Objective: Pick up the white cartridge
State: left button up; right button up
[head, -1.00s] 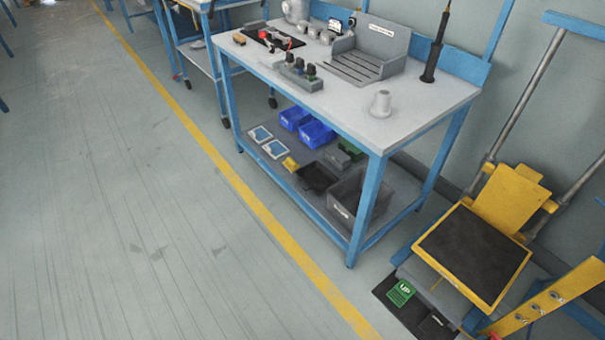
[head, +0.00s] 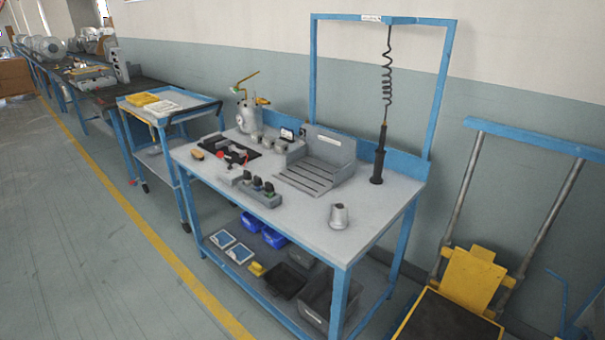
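I cannot pick out a white cartridge for certain. A pale grey-white tapered piece (head: 339,216) stands upright near the right front of the workbench (head: 300,222). A grey block (head: 247,191) holding several dark-topped pieces is near the bench's front edge. A black mat (head: 226,152) with small red and grey items lies at the left of the bench, too small to make out. Neither of my grippers is in view.
A slatted grey tray (head: 314,172) sits at the bench's back, beside a hanging black tool (head: 378,160). The lower shelf holds blue bins (head: 251,222) and dark bins (head: 285,281). A cart (head: 150,108) stands left; a yellow lift (head: 468,278) stands right. The left floor is clear.

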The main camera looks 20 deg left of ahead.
aim_at(247, 176)
jog(key=i+j+z, duration=0.15)
jog(key=j, duration=0.2)
jog(key=i+j+z, duration=0.35)
jog(key=j, duration=0.35)
jog(key=i+j+z, duration=0.15)
jog(key=j, duration=0.25)
jog(key=i+j+z, duration=0.15)
jog(key=j, duration=0.3)
